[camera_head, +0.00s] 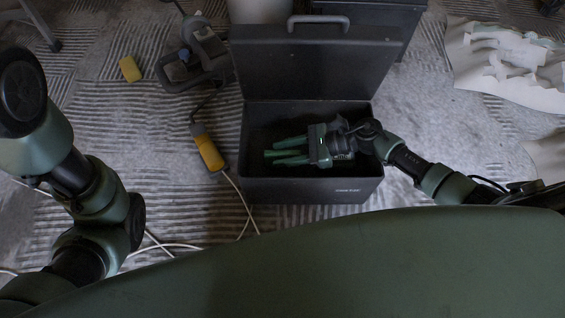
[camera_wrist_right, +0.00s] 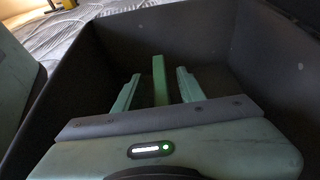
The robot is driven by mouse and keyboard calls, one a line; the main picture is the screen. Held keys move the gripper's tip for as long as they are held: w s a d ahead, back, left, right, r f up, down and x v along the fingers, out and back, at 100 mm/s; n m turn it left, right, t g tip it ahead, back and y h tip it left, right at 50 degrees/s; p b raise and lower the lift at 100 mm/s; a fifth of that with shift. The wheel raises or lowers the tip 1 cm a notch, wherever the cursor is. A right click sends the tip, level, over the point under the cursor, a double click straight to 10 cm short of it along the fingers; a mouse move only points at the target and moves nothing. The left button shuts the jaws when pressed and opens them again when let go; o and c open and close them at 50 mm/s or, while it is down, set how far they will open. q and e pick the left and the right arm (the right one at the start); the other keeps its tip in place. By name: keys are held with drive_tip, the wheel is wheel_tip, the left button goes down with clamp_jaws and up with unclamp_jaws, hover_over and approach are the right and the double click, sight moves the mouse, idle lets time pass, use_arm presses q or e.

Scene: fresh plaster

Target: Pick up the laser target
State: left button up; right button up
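A bright green, narrow piece, which I take to be the laser target (camera_wrist_right: 160,78), stands between my right gripper's two duller green fingers in the right wrist view. In the head view the laser target (camera_head: 269,153) shows as the middle green strip inside the dark toolbox (camera_head: 310,190). My right gripper (camera_head: 276,153) reaches into the toolbox from the right, its fingers pointing left. The fingers are apart, with a visible gap on each side of the target. The target's lower part is hidden behind the gripper body. My left arm shows at the left; its gripper is out of view.
The toolbox lid (camera_head: 312,70) stands open at the back, and the box walls surround my right gripper closely. A yellow-orange tool (camera_head: 208,152) with a white cable lies left of the box. A yellow block (camera_head: 130,69) and crumpled white sheets (camera_head: 510,65) lie farther off.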

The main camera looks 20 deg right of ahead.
drive_tip(key=shift+w+a+f, duration=0.15)
drive_tip(key=shift+a, duration=0.3)
clamp_jaws()
